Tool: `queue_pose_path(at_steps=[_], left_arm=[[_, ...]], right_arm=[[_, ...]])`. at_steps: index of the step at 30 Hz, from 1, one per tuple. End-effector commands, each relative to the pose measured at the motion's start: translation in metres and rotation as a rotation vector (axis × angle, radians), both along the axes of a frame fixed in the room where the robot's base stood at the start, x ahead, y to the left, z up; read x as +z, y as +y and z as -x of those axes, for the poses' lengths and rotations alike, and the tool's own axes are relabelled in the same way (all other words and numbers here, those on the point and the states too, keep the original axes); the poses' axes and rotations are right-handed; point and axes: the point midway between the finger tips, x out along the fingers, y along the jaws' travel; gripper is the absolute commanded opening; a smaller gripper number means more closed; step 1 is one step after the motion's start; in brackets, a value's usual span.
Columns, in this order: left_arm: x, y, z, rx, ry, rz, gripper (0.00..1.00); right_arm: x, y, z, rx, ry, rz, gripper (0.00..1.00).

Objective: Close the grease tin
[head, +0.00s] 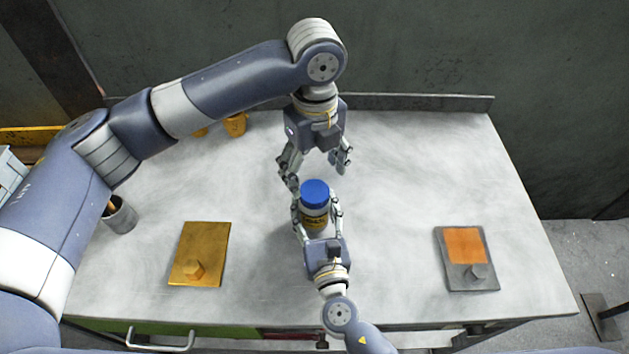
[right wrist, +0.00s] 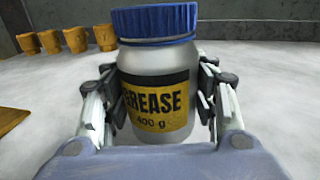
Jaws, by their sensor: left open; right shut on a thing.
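The grease tin (head: 314,219) is a grey jar with a yellow and black GREASE label, upright in the middle of the workbench. Its blue lid (head: 314,190) sits on top of it; I cannot tell how tight it is. The tin (right wrist: 157,95) and lid (right wrist: 152,22) fill the middle of the right wrist view. My right gripper (head: 317,212) is shut on the tin's sides from the front. My left gripper (head: 316,170) is open and empty, just behind and above the lid, fingers pointing down.
A yellow plate with a knob (head: 203,243) lies left, and a grey plate with an orange patch (head: 453,275) right. A grey cup (head: 121,217) stands at the left edge. Several orange-yellow cups (head: 236,125) stand at the back left.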

Motion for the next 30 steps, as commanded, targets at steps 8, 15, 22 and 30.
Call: queue_pose_path(at_steps=[8,15,22,30], left_arm=[[0.053,0.0,-0.001,0.001,-0.002,0.0,0.72],[0.069,0.0,0.0,0.001,0.001,-0.001,0.72],[0.069,0.0,0.0,0.001,0.001,-0.001,0.72],[0.069,0.0,0.0,0.001,0.001,-0.001,0.72]], right_arm=[[0.0,0.0,0.0,0.0,-0.001,-0.001,0.0],[0.0,0.0,0.0,0.0,-0.001,-0.001,0.0],[0.0,0.0,0.0,0.0,-0.001,-0.001,0.0],[0.0,0.0,0.0,0.0,0.0,-0.001,0.77]])
